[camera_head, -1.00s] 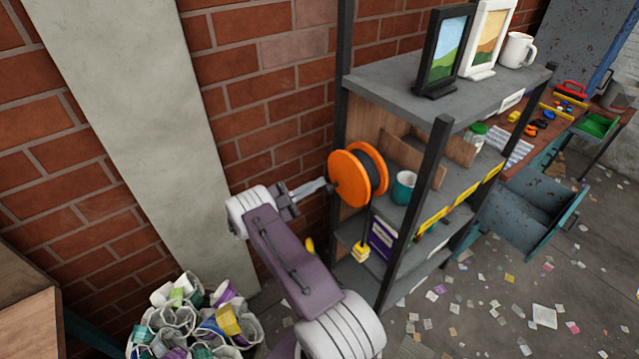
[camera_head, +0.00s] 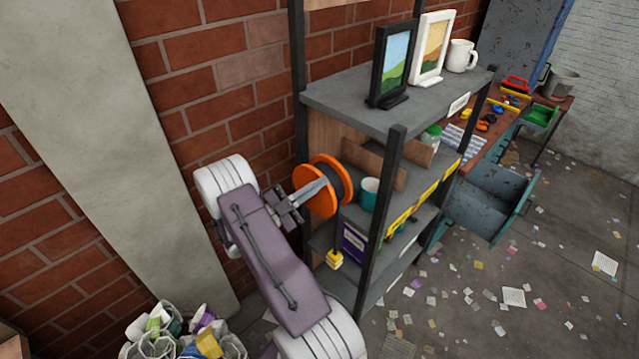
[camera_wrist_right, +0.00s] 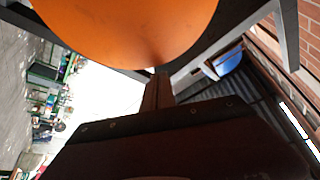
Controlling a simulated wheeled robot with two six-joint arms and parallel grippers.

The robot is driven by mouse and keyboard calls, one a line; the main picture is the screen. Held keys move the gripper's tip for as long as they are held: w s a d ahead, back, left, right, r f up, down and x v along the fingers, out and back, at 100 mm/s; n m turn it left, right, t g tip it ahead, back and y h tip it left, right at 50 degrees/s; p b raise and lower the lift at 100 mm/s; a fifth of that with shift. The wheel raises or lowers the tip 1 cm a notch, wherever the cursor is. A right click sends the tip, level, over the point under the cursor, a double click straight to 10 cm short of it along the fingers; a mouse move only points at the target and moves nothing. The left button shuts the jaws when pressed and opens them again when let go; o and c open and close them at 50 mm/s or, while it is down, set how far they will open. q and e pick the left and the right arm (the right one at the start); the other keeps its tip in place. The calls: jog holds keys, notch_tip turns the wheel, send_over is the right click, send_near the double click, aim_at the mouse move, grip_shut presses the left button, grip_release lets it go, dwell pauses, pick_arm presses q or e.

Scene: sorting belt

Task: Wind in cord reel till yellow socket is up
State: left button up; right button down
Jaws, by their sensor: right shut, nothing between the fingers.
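The cord reel (camera_head: 316,200) has orange flanges and a dark drum, and is mounted at the left end of the shelf rack. A dark cord hangs from it to the yellow socket (camera_head: 335,259), which hangs below the reel beside a purple box. My right gripper (camera_head: 315,189) is shut, its fingertips at the face of the near flange; I cannot tell whether they touch it. In the right wrist view the orange flange (camera_wrist_right: 130,25) fills the top, just past the fingers. Any crank on the reel is hidden. My left gripper is not in view.
The shelf rack (camera_head: 330,94) holds picture frames (camera_head: 391,62), a white mug (camera_head: 461,55) and a teal cup (camera_head: 369,192). A basket of crumpled waste (camera_head: 185,335) stands low at left. The brick wall is close behind my arm. Paper scraps litter the open floor at right.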

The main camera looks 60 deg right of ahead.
jog(key=w+a+n+t+y+p, duration=0.1)
jog(key=w+a+n+t+y, duration=0.1)
jog(key=w+a+n+y, duration=0.45)
jog(key=w+a+n+t+y, duration=0.1)
jog(key=w+n+t+y, duration=0.2)
jog(key=w+n, duration=0.6)
jog(key=s+d+f+m+p, duration=0.2)
jog(key=s+d+f+p, duration=0.1)
jog(key=d+f, duration=0.3)
jog(key=shift+s+d+f, duration=0.35)
jog(key=shift+s+f, duration=0.3)
jog(key=shift+f, duration=0.7)
